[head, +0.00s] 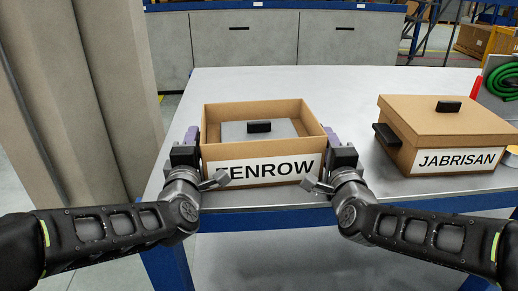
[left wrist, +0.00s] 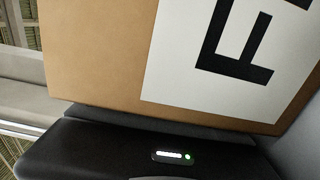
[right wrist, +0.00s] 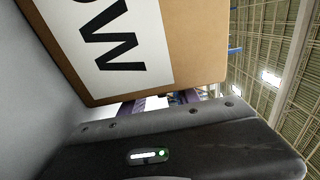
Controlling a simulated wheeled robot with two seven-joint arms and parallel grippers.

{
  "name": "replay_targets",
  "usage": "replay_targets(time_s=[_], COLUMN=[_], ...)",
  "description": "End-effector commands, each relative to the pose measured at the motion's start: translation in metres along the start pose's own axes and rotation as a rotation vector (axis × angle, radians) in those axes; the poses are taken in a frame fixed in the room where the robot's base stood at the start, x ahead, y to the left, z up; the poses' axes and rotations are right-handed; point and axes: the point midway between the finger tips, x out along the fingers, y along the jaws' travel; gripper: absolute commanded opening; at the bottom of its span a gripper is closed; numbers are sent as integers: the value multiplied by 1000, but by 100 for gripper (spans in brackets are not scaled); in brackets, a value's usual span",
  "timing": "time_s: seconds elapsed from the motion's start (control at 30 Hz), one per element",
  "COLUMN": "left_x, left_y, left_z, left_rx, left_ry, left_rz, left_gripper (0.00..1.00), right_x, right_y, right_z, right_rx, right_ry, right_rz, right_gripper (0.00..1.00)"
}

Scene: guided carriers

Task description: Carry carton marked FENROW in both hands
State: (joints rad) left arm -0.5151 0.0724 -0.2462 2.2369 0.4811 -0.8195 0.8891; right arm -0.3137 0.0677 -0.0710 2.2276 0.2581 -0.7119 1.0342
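The carton marked FENROW (head: 213,112) is an open-topped tan box near the table's front edge, upright and apparently on the table. Its white label faces me, with the first letter partly covered by my left gripper. A grey piece with a black grip (head: 259,126) is inside. My left gripper (head: 187,146) is at the carton's left side and my right gripper (head: 338,148) at its right side. Purple parts show beside both walls. The carton fills much of the left wrist view (left wrist: 100,50) and right wrist view (right wrist: 195,45). The fingertips and any side handles are hidden.
A lidded carton marked JABRISAN (head: 450,120) with a black side handle stands to the right on the grey table (head: 330,85). A green coil (head: 502,80) and a tape roll (head: 511,157) lie at the far right. A beige column (head: 110,90) stands at the left. The table behind FENROW is clear.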

Motion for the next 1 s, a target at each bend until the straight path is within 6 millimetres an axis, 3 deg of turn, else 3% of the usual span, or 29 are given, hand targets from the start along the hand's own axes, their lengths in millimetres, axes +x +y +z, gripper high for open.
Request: replay_targets(time_s=[0.13, 0.47, 0.9, 1.0], left_x=[10, 12, 12, 12], left_y=[0, 0, 0, 0], left_z=[0, 0, 0, 0], left_rx=[2, 1, 1, 1], left_ry=[-1, 0, 0, 0], left_rz=[0, 0, 0, 0], left_gripper=[38, 37, 1, 0], right_x=[7, 8, 8, 8], right_y=[0, 0, 0, 0], right_z=[0, 0, 0, 0], right_rx=[0, 0, 0, 0], right_ry=[0, 0, 0, 0], right_rz=[0, 0, 0, 0], right_gripper=[38, 37, 1, 0])
